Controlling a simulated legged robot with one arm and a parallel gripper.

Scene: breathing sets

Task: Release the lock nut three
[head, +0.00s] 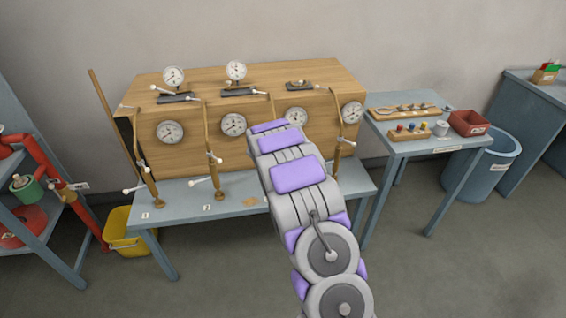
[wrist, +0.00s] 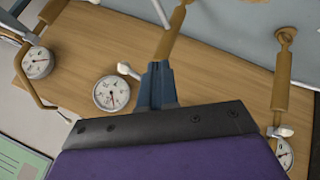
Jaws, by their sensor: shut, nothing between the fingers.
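A row of brass pipes stands in front of the wooden cabinet (head: 185,135), with white-tipped levers on them. In the head view my arm covers most of the third station and my gripper. In the wrist view my gripper (wrist: 156,70) is shut and empty, its fingertips at a brass pipe (wrist: 172,32). Whether they touch it I cannot tell. A white lever (wrist: 128,70) sticks out beside the fingertips, and another white rod (wrist: 160,12) shows higher up. I cannot single out lock nut three; the fingers hide part of the pipe.
Neighbouring pipes stand close: one (wrist: 281,75) on the right in the wrist view, one (head: 210,150) at label 2. Gauges (head: 233,125) line the cabinet front. A side table (head: 400,150) holds small parts and a red bin (head: 469,122). A yellow bucket (head: 120,240) stands below.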

